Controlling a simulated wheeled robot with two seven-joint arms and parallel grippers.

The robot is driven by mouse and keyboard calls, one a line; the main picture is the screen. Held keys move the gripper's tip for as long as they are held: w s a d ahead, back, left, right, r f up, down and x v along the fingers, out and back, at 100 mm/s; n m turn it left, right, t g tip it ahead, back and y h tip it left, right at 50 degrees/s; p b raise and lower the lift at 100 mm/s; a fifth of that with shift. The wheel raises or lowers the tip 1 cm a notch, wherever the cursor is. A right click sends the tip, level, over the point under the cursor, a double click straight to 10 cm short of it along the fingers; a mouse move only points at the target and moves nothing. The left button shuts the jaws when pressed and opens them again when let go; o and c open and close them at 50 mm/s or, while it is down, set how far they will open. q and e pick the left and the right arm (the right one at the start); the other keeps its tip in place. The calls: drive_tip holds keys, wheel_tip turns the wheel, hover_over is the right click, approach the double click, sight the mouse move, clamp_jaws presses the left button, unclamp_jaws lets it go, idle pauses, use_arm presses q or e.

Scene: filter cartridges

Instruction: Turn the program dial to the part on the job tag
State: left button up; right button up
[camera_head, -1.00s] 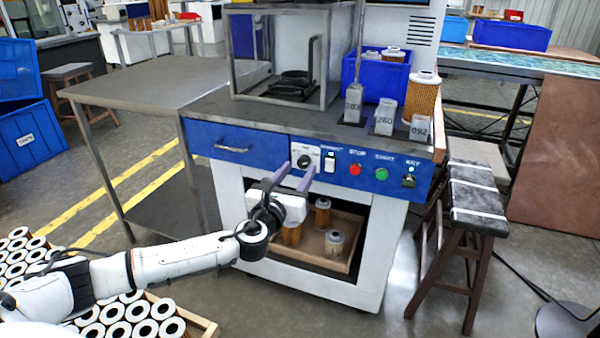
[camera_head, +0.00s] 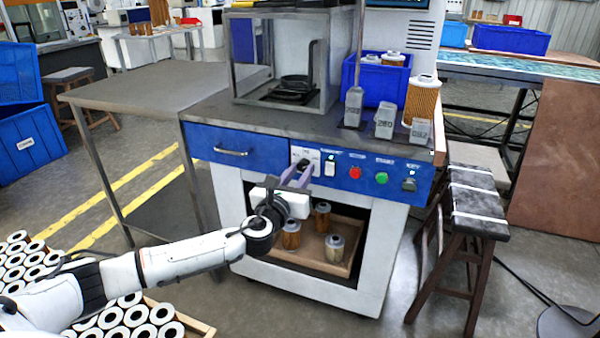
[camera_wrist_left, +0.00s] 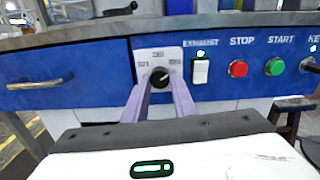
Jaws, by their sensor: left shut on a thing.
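The program dial (camera_wrist_left: 159,77) is a black knob on a white plate (camera_wrist_left: 150,55) in the machine's blue front panel. The plate carries three number labels: one at left, 280 at top, and one at right that looks like 092. A light mark on the knob seems to point up and right, toward the right label. My left gripper (camera_head: 297,170) has its two purple fingers closed on the dial's sides; they also show in the left wrist view (camera_wrist_left: 160,88). In the head view the fingers hide most of the dial. I cannot pick out a job tag. My right gripper is out of view.
Right of the dial are a white rocker switch (camera_wrist_left: 200,71), a red STOP button (camera_wrist_left: 238,68), a green START button (camera_wrist_left: 275,66) and a key switch (camera_head: 409,184). Grey numbered blocks (camera_head: 384,120) and a filter cartridge (camera_head: 422,100) stand on the worktop. A stool (camera_head: 472,190) is at right.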

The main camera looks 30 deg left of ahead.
use_arm(q)
drive_tip(key=n, duration=0.2)
drive_tip(key=shift+n, duration=0.4)
drive_tip(key=n, duration=0.2)
drive_tip(key=shift+n, duration=0.4)
drive_tip(key=n, duration=0.8)
drive_tip(key=shift+p, duration=0.3)
drive_tip(key=n+p, duration=0.1)
drive_tip(key=n, duration=0.4)
drive_tip(key=shift+r, duration=0.15)
drive_tip(key=n+p, duration=0.1)
drive_tip(key=n, duration=0.3)
drive_tip(key=shift+n, duration=0.4)
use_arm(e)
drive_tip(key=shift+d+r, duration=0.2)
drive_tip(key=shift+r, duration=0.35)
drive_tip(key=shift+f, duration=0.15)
